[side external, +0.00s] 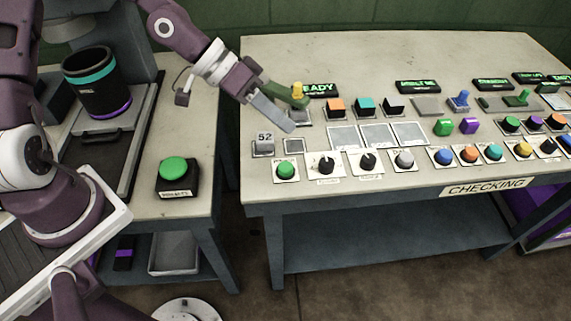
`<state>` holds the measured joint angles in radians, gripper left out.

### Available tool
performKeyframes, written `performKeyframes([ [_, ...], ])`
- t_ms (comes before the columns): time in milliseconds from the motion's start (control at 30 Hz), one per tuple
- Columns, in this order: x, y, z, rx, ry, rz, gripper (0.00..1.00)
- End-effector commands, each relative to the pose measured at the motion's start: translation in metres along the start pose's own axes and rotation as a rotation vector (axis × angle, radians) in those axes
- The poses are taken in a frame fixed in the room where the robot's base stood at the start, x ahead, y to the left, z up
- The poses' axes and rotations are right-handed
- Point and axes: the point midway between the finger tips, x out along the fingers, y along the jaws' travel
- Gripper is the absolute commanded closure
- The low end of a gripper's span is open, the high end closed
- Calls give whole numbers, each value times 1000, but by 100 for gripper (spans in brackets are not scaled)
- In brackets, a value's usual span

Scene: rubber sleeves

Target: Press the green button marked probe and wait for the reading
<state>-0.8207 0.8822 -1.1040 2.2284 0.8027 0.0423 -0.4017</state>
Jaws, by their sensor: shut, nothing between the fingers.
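A round green button (286,170) sits on a small labelled plate at the front left of the checking table; its label is too small to read. A larger green button (173,170) on a black box stands on the left table, its label also not clearly legible. My gripper (297,115) is above the left part of the checking table, behind and above the small green button and apart from it. It has one grey-blue finger and one green finger. It is shut and holds nothing. A display (319,90) behind it shows green text ending in "EADY".
A yellow-topped part (298,90) stands close behind my gripper. A black cup (97,85) stands on the left table. A gap separates the tables.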

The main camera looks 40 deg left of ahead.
Motion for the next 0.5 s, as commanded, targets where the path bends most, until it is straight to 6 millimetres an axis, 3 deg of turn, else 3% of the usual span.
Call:
performKeyframes([
  [267, 3, -2, 3, 1, -4, -2, 100],
  [500, 25, -18, 20, 1, -8, -3, 100],
])
